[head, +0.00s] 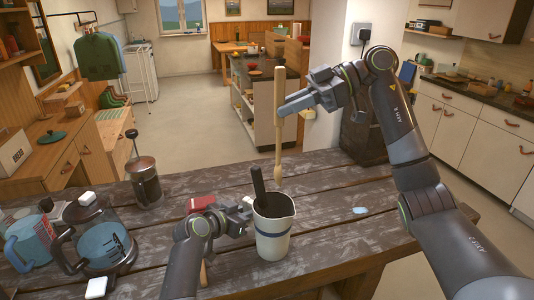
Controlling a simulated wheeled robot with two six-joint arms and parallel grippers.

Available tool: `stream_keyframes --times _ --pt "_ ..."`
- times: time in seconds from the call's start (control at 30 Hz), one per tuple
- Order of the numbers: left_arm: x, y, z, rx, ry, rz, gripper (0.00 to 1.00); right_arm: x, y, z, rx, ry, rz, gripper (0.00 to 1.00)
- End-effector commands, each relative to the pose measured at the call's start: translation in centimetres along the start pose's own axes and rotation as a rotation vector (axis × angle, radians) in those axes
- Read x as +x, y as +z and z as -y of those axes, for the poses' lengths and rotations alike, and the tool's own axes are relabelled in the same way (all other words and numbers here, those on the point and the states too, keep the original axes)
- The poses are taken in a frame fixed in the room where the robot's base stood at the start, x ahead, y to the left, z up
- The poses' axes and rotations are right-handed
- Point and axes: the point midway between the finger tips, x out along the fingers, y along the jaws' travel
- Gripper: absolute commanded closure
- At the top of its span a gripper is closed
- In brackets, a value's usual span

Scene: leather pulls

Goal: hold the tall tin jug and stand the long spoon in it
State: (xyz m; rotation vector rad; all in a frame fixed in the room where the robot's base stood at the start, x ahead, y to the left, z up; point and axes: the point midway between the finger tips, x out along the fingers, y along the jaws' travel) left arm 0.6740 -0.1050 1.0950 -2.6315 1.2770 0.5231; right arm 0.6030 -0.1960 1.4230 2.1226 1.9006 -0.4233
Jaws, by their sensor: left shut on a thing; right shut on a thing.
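The tall tin jug (272,243) is pale with a dark band and stands upright on the table, right of my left gripper (248,213). My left gripper is shut on the jug at its left side; the exact contact is partly hidden.
The dark plank table (330,192) carries a French press (144,183), a glass pot (103,240), a blue mug (33,243) and a red item (201,203) on the left. A small pale-blue piece (360,210) lies right of the jug. The table's right side is mostly clear.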

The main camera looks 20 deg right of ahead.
Motion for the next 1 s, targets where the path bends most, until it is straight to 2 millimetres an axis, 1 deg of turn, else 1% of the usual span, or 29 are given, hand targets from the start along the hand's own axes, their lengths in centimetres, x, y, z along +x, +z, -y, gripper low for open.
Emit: stream_keyframes --times 1.0 --pt "0.0 0.1 0.0 0.000 0.000 0.001 1.00 2.4 6.7 0.3 -0.022 -0.057 -0.001 1.00"
